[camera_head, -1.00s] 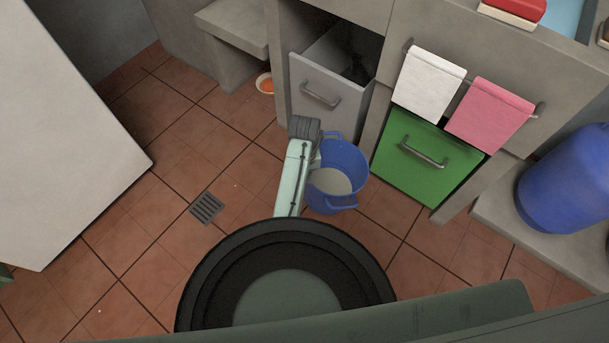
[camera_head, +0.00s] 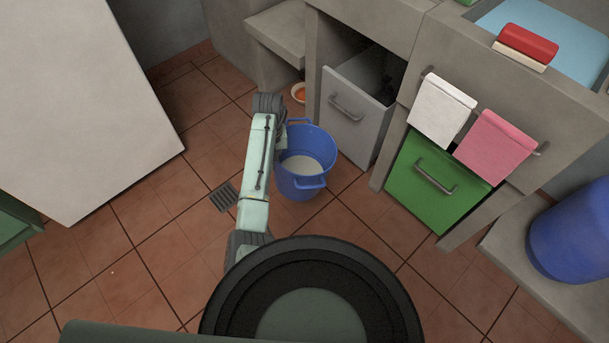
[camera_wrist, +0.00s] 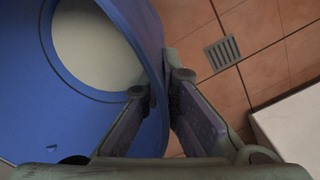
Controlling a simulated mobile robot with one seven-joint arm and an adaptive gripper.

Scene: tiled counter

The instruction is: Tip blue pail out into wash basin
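The blue pail (camera_head: 318,144) is upright beside my arm in the head view, with pale grey-white contents at its bottom. Its wall (camera_wrist: 30,110) fills the left of the wrist view. My gripper (camera_wrist: 158,85) is closed across the pail's wall, one finger inside and one outside. In the head view the fingers are hidden behind the arm's end. Whether the pail touches the floor is hard to tell. The wash basin (camera_head: 575,50) is set in the counter at the upper right, with a light blue inside, cut off by the frame edge.
A grey drawer (camera_head: 350,125) stands open beside the pail. White (camera_head: 440,108) and pink (camera_head: 495,145) towels hang above a green drawer (camera_head: 430,195). A red-topped block (camera_head: 525,48) sits at the basin's edge. A blue barrel (camera_head: 575,235) stands right. Tiled floor is open left of the pail.

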